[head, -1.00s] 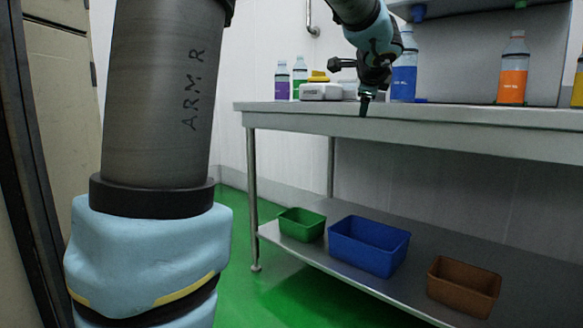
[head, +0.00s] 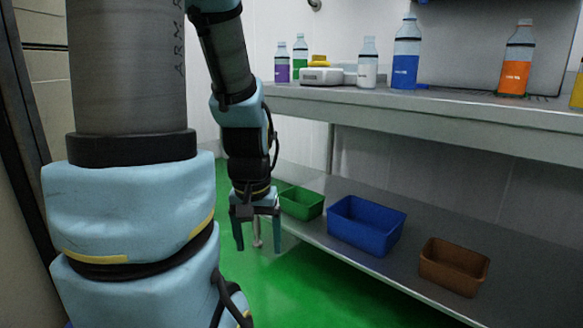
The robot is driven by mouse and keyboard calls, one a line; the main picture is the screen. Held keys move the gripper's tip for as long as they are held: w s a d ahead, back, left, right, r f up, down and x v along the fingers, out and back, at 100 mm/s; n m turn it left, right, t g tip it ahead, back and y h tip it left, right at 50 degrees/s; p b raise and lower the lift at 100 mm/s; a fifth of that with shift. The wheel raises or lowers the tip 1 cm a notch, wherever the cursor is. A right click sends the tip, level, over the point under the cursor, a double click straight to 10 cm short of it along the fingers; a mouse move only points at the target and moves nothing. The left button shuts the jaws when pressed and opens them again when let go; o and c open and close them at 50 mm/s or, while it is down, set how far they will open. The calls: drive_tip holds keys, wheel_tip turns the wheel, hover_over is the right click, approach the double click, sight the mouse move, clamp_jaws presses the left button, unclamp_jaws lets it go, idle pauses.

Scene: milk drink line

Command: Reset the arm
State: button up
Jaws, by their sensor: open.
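My gripper (head: 257,243) hangs pointing down in the head view, left of the table and in front of the green bin. Its two fingers are apart, with nothing between them that I can see as held. A table leg foot shows behind the fingers. My arm comes down from the top, with its links in front of the table's left end.
The lower shelf holds a green bin (head: 302,204), a blue bin (head: 366,229) and a brown bin (head: 453,270).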

wheel_tip(320, 180, up, 35)
drive_tip(key=p, duration=3.3)
